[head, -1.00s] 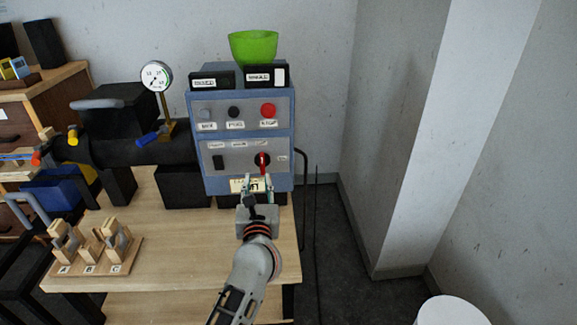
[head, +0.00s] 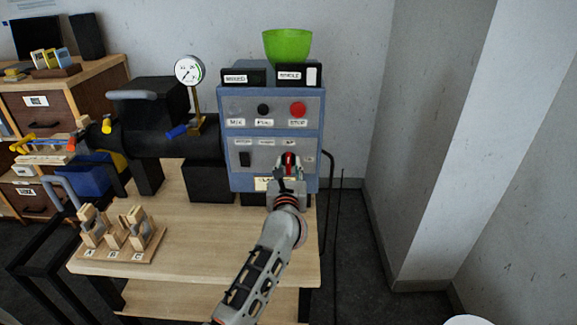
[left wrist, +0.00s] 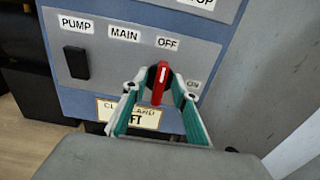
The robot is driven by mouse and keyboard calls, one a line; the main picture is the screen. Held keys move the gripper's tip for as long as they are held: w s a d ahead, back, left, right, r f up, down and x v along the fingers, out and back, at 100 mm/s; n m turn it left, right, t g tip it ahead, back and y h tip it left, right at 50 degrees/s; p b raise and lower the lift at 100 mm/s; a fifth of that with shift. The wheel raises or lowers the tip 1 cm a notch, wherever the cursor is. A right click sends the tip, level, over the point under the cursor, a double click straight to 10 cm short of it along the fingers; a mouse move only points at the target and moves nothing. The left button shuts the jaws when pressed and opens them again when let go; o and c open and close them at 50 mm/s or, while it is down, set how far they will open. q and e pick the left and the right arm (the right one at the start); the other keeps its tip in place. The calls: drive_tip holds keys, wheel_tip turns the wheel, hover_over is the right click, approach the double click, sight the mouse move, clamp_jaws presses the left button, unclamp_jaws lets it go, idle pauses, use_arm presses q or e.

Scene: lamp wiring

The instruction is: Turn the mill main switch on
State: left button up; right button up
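The mill main switch is a red rotary handle on the blue control box (head: 226,140). The handle shows in the head view (head: 289,158) and in the left wrist view (left wrist: 160,84). It stands nearly upright, its white-marked end towards the OFF label (left wrist: 167,43); the ON label (left wrist: 193,85) is to its right. My left gripper (head: 289,172) is at the panel. In the left wrist view its teal-padded fingers (left wrist: 160,92) are open, one on each side of the handle, with gaps visible. My right gripper is not in view.
A black PUMP rocker (left wrist: 76,62) is left of the main switch. A red STOP button (head: 298,109) sits above. A green hopper (head: 287,46) tops the box. A pressure gauge (head: 189,70) and a wooden A-B-C rack (head: 121,236) stand left. The bench front is clear.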

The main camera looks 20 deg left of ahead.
use_arm(q)
clamp_jaws()
